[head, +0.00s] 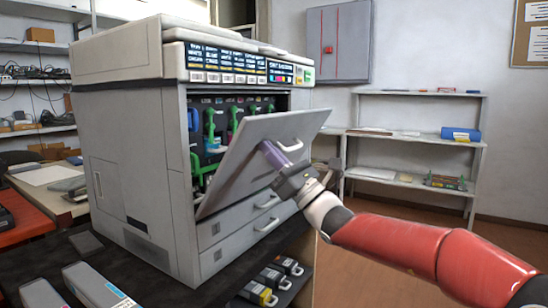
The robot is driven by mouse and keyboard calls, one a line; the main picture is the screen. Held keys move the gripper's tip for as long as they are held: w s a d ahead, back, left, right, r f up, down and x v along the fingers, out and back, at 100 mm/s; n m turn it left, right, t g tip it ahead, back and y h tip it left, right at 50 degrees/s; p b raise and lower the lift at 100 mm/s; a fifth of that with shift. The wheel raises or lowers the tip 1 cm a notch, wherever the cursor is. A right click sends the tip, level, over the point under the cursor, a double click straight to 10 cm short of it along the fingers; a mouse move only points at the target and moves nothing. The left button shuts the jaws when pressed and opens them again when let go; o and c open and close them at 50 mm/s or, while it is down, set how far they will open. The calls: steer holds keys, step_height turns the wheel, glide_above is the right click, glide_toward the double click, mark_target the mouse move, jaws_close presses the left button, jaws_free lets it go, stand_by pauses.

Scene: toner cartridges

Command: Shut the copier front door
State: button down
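The grey copier (128,150) stands on a dark stand. Its front door (236,160) is a light grey panel tilted outward from its lower edge, part open, with a handle (290,145) near its upper right. Inside the bay, several cartridges with green and blue handles (212,130) show above the door. My gripper (272,154) is in front of the door's outer face, near the handle, its pale purple end close against the panel. I cannot tell whether it touches. The fingers look like one block, and their gap is not visible.
Two closed drawers (240,230) sit below the door. Loose cartridges lie on the stand at front left (95,285), and more (270,283) sit on a lower shelf. A white shelf unit (415,140) stands at the back right. Floor is clear at right.

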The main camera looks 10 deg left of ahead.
mark_target(268, 132)
steer(key=x, duration=0.4)
steer(key=f+x, duration=0.1)
steer(key=x, duration=0.1)
steer(key=shift+w+a+r, duration=0.15)
steer(key=shift+a+r, duration=0.05)
steer(key=shift+a, duration=0.3)
steer(key=shift+w+a, duration=0.8)
steer(key=shift+a, duration=1.45)
steer(key=s+d+b, duration=0.1)
steer(key=d+b, duration=0.1)
steer(key=d, duration=0.1)
steer(key=s+d+b, duration=0.1)
steer(key=d+b, duration=0.1)
steer(key=d, duration=0.1)
steer(key=s+d+b, duration=0.1)
steer(key=d+b, duration=0.2)
steer(key=shift+s+d+r, duration=0.1)
steer(key=shift+s+r, duration=0.05)
steer(key=shift+r, duration=0.15)
steer(key=shift+d+r, duration=0.15)
